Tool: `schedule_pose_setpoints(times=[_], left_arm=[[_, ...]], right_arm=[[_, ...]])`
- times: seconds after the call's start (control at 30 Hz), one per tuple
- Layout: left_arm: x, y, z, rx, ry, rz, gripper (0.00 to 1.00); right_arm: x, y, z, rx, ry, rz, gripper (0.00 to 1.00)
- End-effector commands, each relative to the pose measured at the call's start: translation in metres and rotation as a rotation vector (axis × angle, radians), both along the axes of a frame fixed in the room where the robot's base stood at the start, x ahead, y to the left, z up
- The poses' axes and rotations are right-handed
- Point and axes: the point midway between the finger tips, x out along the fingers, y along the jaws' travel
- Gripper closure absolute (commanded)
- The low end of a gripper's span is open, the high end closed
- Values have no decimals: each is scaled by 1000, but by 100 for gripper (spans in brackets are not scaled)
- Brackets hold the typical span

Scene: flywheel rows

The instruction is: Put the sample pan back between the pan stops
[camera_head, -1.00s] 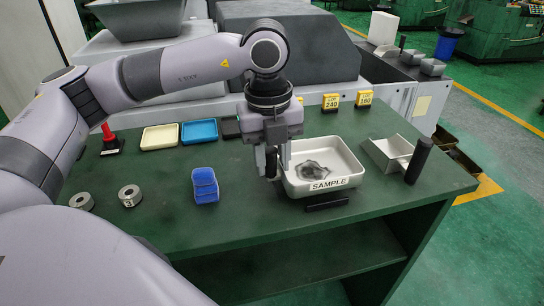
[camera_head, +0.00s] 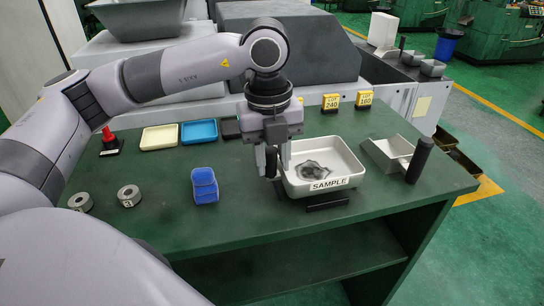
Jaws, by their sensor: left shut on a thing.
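The sample pan (camera_head: 343,182) is a white, shallow rectangular tray with a "SAMPLE" label on its front wall and a dark grey patch of material inside. It sits at or very close to the green table top. My left gripper (camera_head: 278,164) points down at the pan's left side and is shut on its left wall. A black bar (camera_head: 327,202), which looks like a pan stop, lies just in front of the pan. Any other stop is hidden or cannot be made out. My right gripper is not in view.
A metal scoop (camera_head: 385,157) with an upright black handle stands right of the pan. Yellow number blocks (camera_head: 331,102) stand behind.

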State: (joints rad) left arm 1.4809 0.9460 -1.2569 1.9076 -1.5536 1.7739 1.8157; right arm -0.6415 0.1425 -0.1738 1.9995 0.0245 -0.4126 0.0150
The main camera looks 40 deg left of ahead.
Motion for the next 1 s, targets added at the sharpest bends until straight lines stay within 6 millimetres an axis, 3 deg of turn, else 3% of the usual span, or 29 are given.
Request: schedule_pose_setpoints(times=[1.0], left_arm=[[0,0,-24,-1,-2,0,100]], right_arm=[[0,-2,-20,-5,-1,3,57]])
